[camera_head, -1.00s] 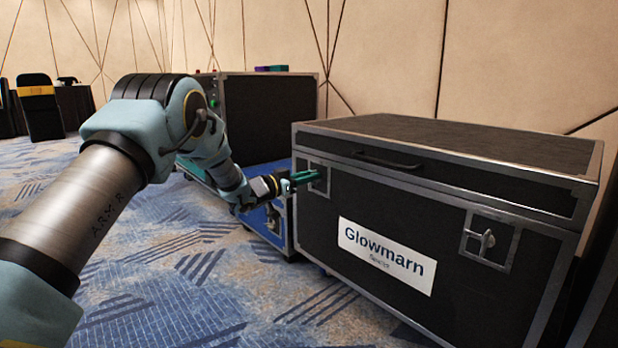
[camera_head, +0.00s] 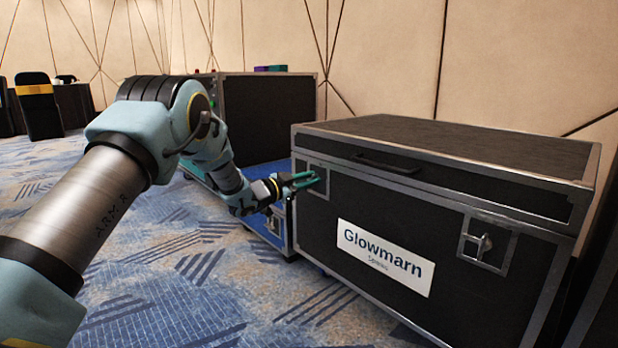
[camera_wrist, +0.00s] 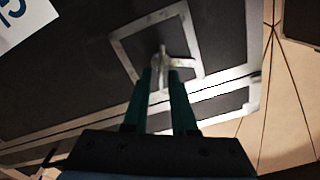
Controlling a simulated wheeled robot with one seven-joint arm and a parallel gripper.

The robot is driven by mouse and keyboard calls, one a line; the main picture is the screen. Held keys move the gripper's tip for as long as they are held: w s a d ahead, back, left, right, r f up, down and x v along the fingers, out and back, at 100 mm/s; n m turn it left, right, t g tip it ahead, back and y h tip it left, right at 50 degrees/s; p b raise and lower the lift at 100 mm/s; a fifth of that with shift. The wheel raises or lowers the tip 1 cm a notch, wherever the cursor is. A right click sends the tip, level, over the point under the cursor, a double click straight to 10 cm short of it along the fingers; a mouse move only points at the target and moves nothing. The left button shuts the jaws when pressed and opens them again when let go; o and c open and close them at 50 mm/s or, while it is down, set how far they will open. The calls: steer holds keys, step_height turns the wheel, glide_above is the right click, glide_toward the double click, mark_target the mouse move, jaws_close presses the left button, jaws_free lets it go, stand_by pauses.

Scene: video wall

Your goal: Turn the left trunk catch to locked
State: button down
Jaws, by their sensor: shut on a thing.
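The black trunk (camera_head: 400,215) with metal edges stands at the right in the head view. Its left catch (camera_wrist: 161,60) is a small metal wing on a square metal plate (camera_wrist: 122,48), seen close up in the wrist view. My gripper (camera_head: 315,180) is at this catch, with its two teal fingers on either side of the wing. In the wrist view the gripper (camera_wrist: 161,75) is shut on it. The fingers partly hide the catch in the head view, so its exact angle is hard to tell.
The trunk's right catch (camera_head: 485,242) sits on its own plate, clear of my arm. A white label (camera_head: 385,256) is on the trunk front. Another black case (camera_head: 262,115) stands behind to the left. Patterned carpet (camera_head: 190,280) is open in front.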

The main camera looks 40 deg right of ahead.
steer(key=shift+s+a+f+m+b, duration=0.1)
steer(key=shift+f+m+b, duration=0.25)
steer(key=shift+m, duration=1.75)
steer(key=shift+s+d+f+m+b, duration=0.15)
steer(key=shift+m+b, duration=0.45)
steer(key=shift+m, duration=1.5)
steer(key=shift+w+a+f+m+b, duration=0.15)
steer(key=shift+f+m+b, duration=0.25)
steer(key=shift+m, duration=1.7)
steer(key=shift+r, duration=0.15)
steer(key=c, duration=1)
jaws_free()
steer(key=shift+s, duration=0.15)
steer(key=shift+w+a+p, duration=0.15)
steer(key=shift+a+p, duration=0.95)
steer(key=shift+a, duration=1.6)
steer(key=shift+w+a+p, duration=0.15)
steer(key=shift+a+p, duration=0.95)
steer(key=shift+a, duration=1.55)
steer(key=shift+o, duration=0.2)
